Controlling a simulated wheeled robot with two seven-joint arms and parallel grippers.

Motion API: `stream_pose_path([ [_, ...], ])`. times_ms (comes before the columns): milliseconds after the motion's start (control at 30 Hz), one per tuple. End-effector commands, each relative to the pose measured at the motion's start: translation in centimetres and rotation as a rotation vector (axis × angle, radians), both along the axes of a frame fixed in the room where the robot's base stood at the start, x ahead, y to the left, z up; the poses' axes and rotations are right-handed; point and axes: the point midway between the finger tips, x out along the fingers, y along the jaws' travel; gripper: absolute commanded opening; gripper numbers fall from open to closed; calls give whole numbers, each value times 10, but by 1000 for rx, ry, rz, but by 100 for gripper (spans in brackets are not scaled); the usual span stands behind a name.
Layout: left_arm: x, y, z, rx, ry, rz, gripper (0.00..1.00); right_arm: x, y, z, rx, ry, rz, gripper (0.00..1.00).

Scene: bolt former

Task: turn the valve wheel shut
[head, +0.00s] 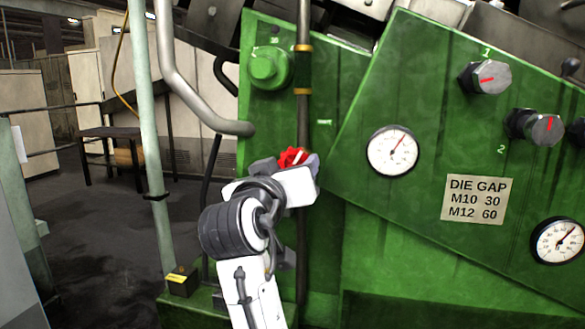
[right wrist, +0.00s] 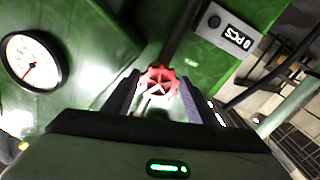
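The valve wheel is a small red handwheel (head: 293,157) by the dark upright pipe on the green machine. My right gripper (head: 296,168) is at the wheel, and its fingers and hand hide part of it. In the right wrist view the red wheel (right wrist: 159,80) sits between the tips of my right gripper (right wrist: 160,84). The fingers are apart, one on each side of the wheel, close to its rim. Whether they touch the rim is hard to see. My left gripper is in neither view.
A round gauge (head: 392,151), black knobs (head: 486,77) and a DIE GAP plate (head: 477,200) are on the green panel right of the wheel. A pale upright post (head: 150,150) and a bent grey pipe (head: 190,95) stand left of my right arm. Open floor lies further left.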

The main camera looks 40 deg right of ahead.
Motion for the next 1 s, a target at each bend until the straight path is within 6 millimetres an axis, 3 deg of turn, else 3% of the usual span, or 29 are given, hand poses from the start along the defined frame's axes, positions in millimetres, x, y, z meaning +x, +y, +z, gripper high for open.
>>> stream_pose_path([
  [367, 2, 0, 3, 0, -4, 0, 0, 0, 0, 9, -5, -1, -1, 52],
  [700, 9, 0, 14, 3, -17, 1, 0, 0, 0, 72, -3, -5, 0, 52],
  [1000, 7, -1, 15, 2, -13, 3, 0, 0, 0, 100, -3, 0, 1, 52],
])
